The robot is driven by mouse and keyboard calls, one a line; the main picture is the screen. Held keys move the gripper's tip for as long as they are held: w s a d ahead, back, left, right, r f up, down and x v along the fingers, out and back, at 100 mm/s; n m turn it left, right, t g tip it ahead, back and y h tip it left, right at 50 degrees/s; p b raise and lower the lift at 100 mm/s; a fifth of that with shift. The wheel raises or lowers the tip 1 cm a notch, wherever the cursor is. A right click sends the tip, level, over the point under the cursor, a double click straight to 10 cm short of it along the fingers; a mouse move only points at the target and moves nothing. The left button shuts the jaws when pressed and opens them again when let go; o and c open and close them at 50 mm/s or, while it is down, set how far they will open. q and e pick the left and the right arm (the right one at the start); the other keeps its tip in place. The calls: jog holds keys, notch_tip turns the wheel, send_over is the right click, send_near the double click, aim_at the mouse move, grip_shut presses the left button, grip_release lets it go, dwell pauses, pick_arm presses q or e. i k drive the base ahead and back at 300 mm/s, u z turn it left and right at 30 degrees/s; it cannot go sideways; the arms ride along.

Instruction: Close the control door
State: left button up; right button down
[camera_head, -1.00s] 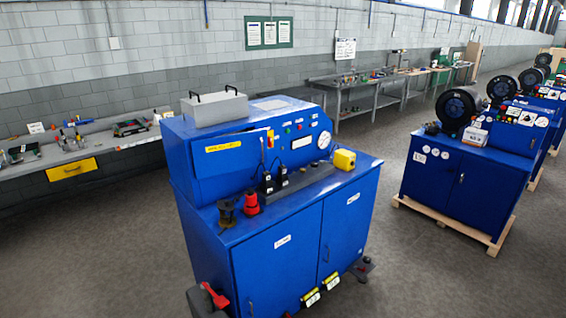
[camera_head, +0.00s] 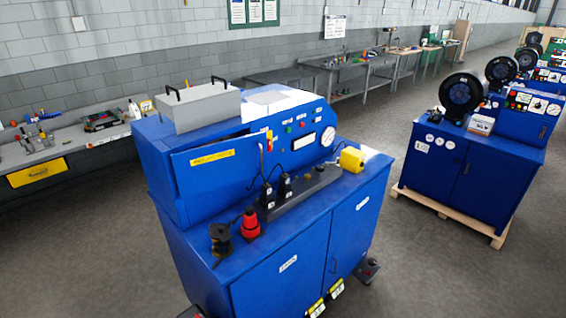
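The control door (camera_head: 215,172) is a blue panel with a yellow label, on the upper left front of the nearest blue machine (camera_head: 283,262). It stands ajar. A dark gap shows along its top edge, and its right edge stands out from the console. A small yellow and red piece (camera_head: 269,139) sits by that right edge. Right of the door, the console face carries buttons, a display and a round white gauge (camera_head: 327,137). Neither of my grippers is in view.
On the machine's ledge stand a red-based part (camera_head: 250,226), a dark clamp-like part (camera_head: 221,240), black plugs and a yellow box (camera_head: 351,159). A grey case (camera_head: 202,107) rests on top. Another blue machine (camera_head: 465,165) stands right on a pallet. Grey floor lies between.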

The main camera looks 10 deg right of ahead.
aim_at(197, 171)
jog(key=u, duration=0.2)
jog(key=i, duration=0.9)
jog(key=u, duration=0.3)
